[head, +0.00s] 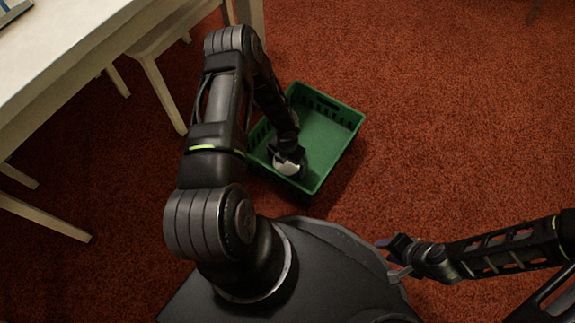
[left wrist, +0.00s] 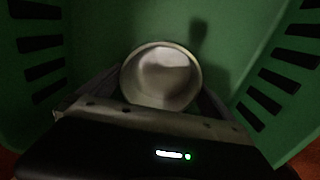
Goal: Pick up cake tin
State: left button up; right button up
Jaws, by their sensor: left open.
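The cake tin (left wrist: 165,78) is a round, pale metal tin standing in the green crate (head: 340,112). In the head view a pale part of the tin (head: 288,169) shows at the crate's near end, under my left gripper (head: 287,158). In the left wrist view my left gripper (left wrist: 158,100) is open, with one dark finger on each side of the tin. I cannot tell whether the fingers touch it. The near part of the tin is hidden behind the gripper body. My right gripper (head: 386,257) is empty, its fingers apart, at the lower right.
The crate has slotted walls close around my left gripper, and its far part is empty. A white table (head: 75,45) and a white chair (head: 165,45) stand at the upper left. The red carpet (head: 460,110) is clear on the right.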

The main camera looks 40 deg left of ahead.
aim_at(287, 168)
pick_arm(q)
jog(key=shift+c, duration=0.4)
jog(key=c, duration=1.1)
notch_tip(287, 168, up, 10)
jog(key=p, duration=0.4)
dwell(0.6)
